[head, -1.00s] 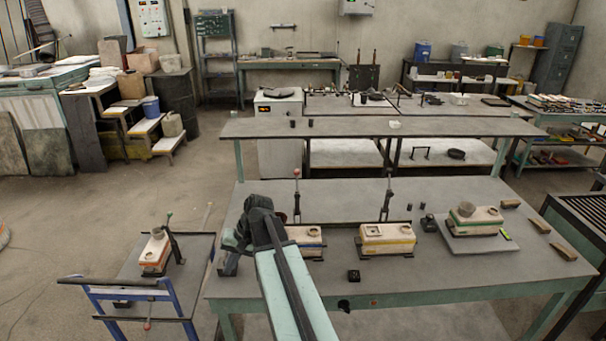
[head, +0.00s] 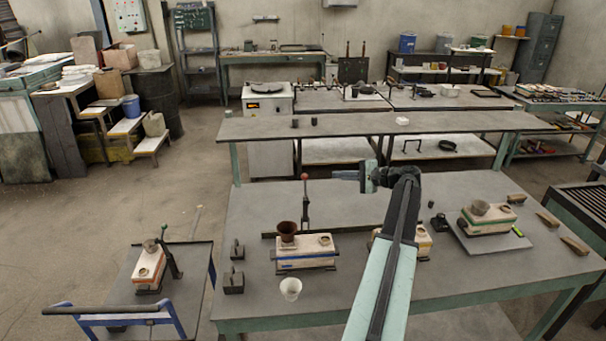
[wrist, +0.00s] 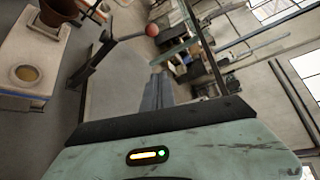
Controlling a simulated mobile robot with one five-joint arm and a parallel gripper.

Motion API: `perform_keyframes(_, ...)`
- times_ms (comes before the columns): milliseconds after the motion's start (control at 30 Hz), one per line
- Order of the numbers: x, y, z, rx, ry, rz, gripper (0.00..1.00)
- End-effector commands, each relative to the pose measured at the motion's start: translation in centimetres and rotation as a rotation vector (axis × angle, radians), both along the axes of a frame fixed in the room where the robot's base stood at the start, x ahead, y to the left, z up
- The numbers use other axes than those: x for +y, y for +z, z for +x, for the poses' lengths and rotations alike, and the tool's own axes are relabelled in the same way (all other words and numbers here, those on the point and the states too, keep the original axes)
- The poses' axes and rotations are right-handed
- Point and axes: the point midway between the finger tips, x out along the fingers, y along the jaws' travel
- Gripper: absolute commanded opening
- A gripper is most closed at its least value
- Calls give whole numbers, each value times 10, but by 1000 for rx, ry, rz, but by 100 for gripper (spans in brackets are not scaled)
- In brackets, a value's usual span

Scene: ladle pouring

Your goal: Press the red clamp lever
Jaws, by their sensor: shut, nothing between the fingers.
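The red clamp lever (head: 304,177) has a red ball knob on a dark upright. It stands behind a cream mould box with a blue stripe (head: 308,259). In the wrist view the red knob (wrist: 152,29) shows at the top, its dark arm running down to the left. My gripper (head: 336,174) is shut and empty. In the head view it points left at about the knob's height, with a visible gap to its right. In the wrist view the gripper fingers (wrist: 156,92) are below the knob in the picture. My arm hides most of a second mould box.
A brown cup (head: 288,232) sits on the blue-striped box, and a white cup (head: 290,289) stands in front. A green-striped mould (head: 487,217) is at right. A cart (head: 120,310) at left carries a mould and a green-knobbed lever (head: 165,229).

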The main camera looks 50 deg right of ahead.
Motion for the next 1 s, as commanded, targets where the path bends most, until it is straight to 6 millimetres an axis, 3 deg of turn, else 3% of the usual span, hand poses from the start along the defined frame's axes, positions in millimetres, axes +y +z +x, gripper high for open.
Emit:
perform_keyframes(333,7,-5,15,2,10,-1,0)
perform_keyframes(767,30,-29,100,2,11,-2,0)
perform_keyframes(833,42,-17,93,2,9,-1,0)
perform_keyframes(1000,59,-10,83,2,10,-2,0)
